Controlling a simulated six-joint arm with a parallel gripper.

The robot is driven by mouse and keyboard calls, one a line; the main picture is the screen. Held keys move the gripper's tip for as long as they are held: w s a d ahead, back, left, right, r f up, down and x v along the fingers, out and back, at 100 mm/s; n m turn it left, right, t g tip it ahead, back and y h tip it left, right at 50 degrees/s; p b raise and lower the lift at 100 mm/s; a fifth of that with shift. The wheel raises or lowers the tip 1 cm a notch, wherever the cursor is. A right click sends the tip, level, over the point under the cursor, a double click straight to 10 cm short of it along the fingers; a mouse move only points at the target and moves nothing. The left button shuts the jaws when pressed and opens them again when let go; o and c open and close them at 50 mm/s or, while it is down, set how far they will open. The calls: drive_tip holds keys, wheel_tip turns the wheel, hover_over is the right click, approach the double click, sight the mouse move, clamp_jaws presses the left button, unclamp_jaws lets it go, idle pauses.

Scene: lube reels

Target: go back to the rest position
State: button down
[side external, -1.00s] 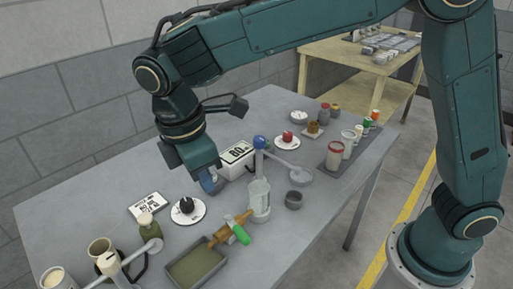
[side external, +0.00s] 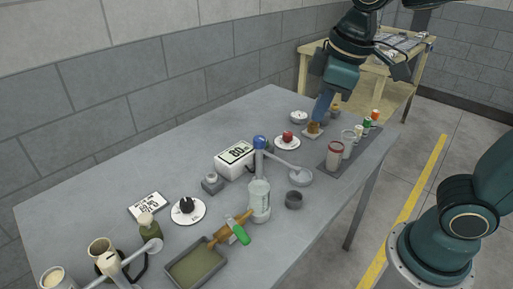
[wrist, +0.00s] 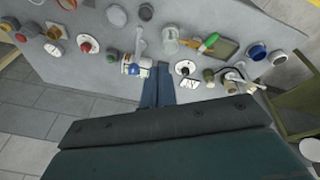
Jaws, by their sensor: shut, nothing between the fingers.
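My gripper (side external: 319,118) is in the air over the far end of the grey table (side external: 215,143), with its blue fingers shut and pointing down. In the side external view its tips overlap a small brown item (side external: 313,129) on a pale square; the exact height above it cannot be told. In the wrist view the shut fingers (wrist: 158,72) show side by side with nothing between them, and the table (wrist: 105,62) lies beyond them.
A red item sits on a white disc (side external: 287,143). Several cups and bottles stand on a dark mat (side external: 331,167). A wooden bench (side external: 316,60) is behind.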

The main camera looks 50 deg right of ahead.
drive_tip(key=s+d+f+m+t, duration=0.2)
drive_tip(key=s+d+m, duration=0.3)
drive_tip(key=s, duration=0.4)
drive_tip(key=shift+s+d+f+m+t, duration=0.15)
drive_tip(key=shift+s+m+t, duration=0.15)
drive_tip(key=shift+m, duration=0.1)
drive_tip(key=w+a+n+g+y, duration=0.2)
drive_tip(key=w+a+n, duration=0.6)
drive_tip(key=w+a, duration=0.2)
drive_tip(key=w+a+f+n+g, duration=0.1)
drive_tip(key=w+a+f+n, duration=0.2)
drive_tip(key=a, duration=0.3)
drive_tip(key=w+a+f+n+g, duration=0.2)
drive_tip(key=w+a+f+n, duration=0.1)
drive_tip(key=a, duration=0.3)
drive_tip(key=shift+f+n, duration=0.25)
drive_tip(key=shift+n, duration=0.55)
drive_tip(key=shift+f, duration=0.15)
